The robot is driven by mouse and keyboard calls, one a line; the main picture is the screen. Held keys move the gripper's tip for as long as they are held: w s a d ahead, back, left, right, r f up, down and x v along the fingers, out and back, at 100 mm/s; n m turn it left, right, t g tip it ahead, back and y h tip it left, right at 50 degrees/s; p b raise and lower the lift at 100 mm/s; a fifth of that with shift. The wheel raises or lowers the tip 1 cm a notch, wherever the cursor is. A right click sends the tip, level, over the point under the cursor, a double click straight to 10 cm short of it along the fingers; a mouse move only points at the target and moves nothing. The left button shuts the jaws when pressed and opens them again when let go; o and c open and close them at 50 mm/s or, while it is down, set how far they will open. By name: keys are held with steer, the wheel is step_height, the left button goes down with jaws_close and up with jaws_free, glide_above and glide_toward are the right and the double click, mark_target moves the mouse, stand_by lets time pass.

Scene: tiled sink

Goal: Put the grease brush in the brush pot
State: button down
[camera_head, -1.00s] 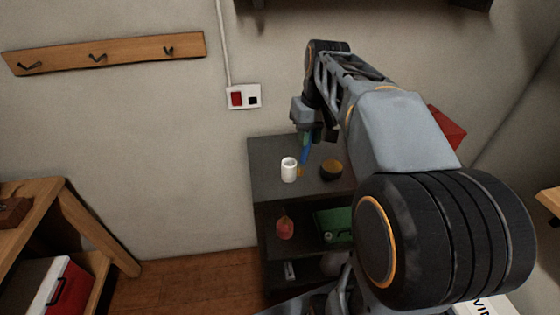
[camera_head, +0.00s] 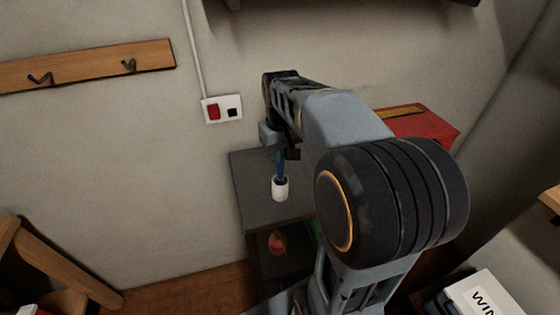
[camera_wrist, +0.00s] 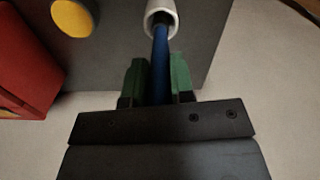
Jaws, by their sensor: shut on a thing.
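The white brush pot (camera_head: 280,190) stands upright on the dark shelf top. The grease brush (camera_head: 281,165) has a blue handle and hangs roughly upright from my gripper (camera_head: 280,151). In the wrist view, the green fingertips of my gripper (camera_wrist: 159,80) are shut on the handle of the brush (camera_wrist: 160,48). The far end of the brush passes into the mouth of the pot (camera_wrist: 162,8), which is cut off by the picture's top edge. The brush head is hidden, and I cannot tell how deep it sits.
The dark shelf unit (camera_head: 265,213) stands against the wall, with a reddish object (camera_head: 277,242) below its top. A round yellow-topped thing (camera_wrist: 73,18) and a red box (camera_wrist: 22,62) show in the wrist view. My arm covers the shelf's right part.

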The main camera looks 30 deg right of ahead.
steer(key=shift+f, duration=1.3)
steer(key=c, duration=1)
jaws_free()
steer(key=shift+f, duration=0.1)
step_height(320, 180, up, 11)
steer(key=shift+r+p, duration=0.15)
steer(key=shift+p, duration=0.2)
steer(key=shift+a+r, duration=0.15)
steer(key=shift+r, duration=0.05)
steer(key=s+a+f+t, duration=0.1)
steer(key=s+a+f, duration=0.1)
steer(key=s+f, duration=0.1)
steer(key=s+a+f+t, duration=0.1)
steer(key=s+a+f, duration=0.2)
steer(key=f, duration=0.2)
steer(key=s+a+f+t, duration=0.2)
steer(key=s+a+f, duration=0.1)
steer(key=s+f, duration=0.1)
steer(key=shift+a+f+n, duration=0.1)
steer(key=shift+f+n, duration=0.15)
steer(key=shift+n, duration=0.05)
